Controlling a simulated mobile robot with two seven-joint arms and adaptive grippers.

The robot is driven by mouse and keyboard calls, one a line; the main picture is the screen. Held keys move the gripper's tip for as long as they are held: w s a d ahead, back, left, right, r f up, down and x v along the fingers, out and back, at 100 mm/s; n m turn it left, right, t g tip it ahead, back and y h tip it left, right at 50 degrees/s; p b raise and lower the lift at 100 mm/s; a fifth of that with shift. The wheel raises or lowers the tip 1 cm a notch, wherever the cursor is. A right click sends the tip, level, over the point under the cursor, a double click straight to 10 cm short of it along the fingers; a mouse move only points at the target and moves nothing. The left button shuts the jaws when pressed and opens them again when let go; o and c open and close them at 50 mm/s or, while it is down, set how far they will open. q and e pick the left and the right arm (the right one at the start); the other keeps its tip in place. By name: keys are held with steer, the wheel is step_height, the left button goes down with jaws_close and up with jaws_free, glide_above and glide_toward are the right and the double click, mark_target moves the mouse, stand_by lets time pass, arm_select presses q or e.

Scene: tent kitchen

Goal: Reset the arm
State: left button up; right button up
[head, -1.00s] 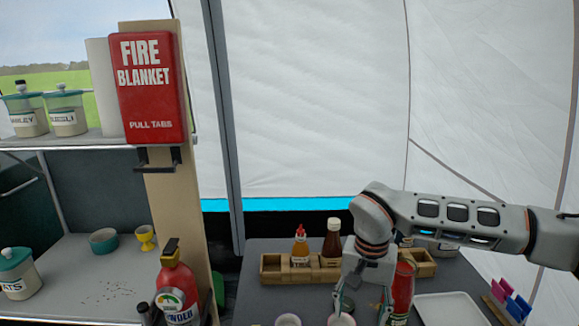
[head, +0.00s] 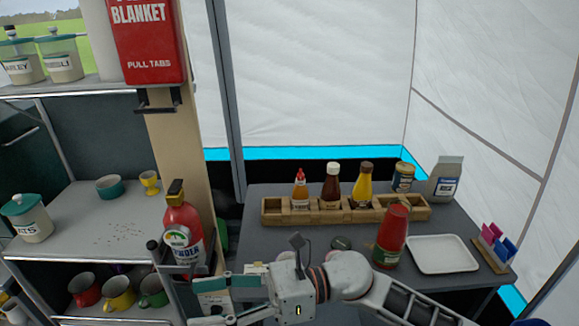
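My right gripper (head: 222,299) is at the bottom of the head view, its arm coming in from the lower right. It points left, past the left edge of the grey table (head: 270,232), in front of the lower shelf. Its two fingers look spread apart, and I see nothing clearly held between them. The wrist and forearm cover the near part of the table. My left gripper is not in view.
A red-capped jar (head: 391,238) stands close behind my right wrist, beside a white tray (head: 443,254). A wooden rack (head: 275,210) holds bottles behind. A red extinguisher (head: 182,228) and coloured mugs (head: 118,293) are near the gripper on the left.

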steer(key=w+d+m+t+y, duration=0.1)
steer(key=w+d+m+t, duration=0.25)
steer(key=m+t, duration=0.5)
steer(key=w+d+m+t+y, duration=0.1)
steer(key=w+d+m+t, duration=0.3)
steer(key=m, duration=0.7)
steer(key=w+d+f+m+t+h, duration=0.5)
steer(key=d+f+m+t+h, duration=0.5)
steer(key=m, duration=0.5)
steer(key=s+d+f+m+g+h, duration=0.2)
steer(key=s+d+f+m, duration=0.3)
steer(key=f, duration=0.3)
steer(key=s+d+f+m+g+h, duration=0.2)
steer(key=s+d+f+m+g, duration=0.1)
steer(key=f, duration=0.5)
steer(key=s+d+f+m+g+h, duration=0.2)
steer(key=s+d+f+m+h, duration=0.1)
steer(key=s+d+f+m, duration=0.3)
step_height(320, 180, down, 3)
steer(key=shift+s+d+r+m, duration=0.1)
steer(key=shift+s+d+m, duration=0.35)
steer(key=shift+d, duration=0.5)
